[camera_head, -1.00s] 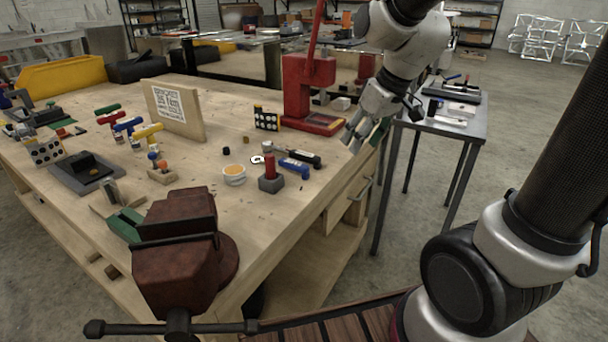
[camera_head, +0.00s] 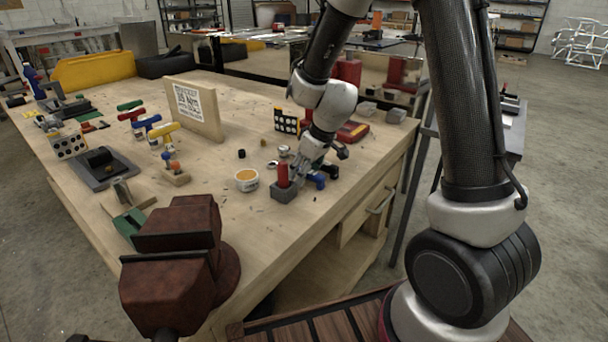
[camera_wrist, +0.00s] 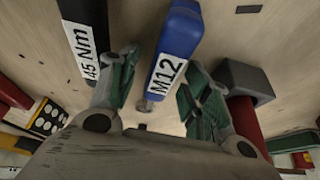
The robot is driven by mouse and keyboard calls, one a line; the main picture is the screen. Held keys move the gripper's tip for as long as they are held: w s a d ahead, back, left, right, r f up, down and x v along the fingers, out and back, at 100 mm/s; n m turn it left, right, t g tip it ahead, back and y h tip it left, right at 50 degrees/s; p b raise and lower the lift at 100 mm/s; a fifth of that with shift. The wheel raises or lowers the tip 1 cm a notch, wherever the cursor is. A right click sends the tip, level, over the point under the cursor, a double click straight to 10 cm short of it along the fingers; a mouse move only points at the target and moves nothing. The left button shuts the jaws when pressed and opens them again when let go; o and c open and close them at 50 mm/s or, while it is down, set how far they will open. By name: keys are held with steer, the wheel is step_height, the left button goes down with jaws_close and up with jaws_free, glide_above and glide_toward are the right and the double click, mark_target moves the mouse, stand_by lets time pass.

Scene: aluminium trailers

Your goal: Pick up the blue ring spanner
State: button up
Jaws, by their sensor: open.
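The blue ring spanner (camera_wrist: 180,30), with a white M12 label, lies on the wooden bench. In the wrist view it sits between the two green-padded fingers of my gripper (camera_wrist: 162,72), with a visible gap on each side. My gripper is open. In the head view my gripper (camera_head: 304,172) is low over the bench and hides most of the spanner. Only a blue end (camera_head: 318,181) shows beside the fingers.
A black-handled tool labelled 45 Nm (camera_wrist: 84,40) lies left of the spanner, close to my left finger. A grey block (camera_wrist: 243,82) with a red post (camera_head: 283,176) stands close by my right finger. A white tub (camera_head: 246,185) and a red vise (camera_head: 180,260) are nearby.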

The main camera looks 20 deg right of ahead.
jaws_close()
stand_by(0.4)
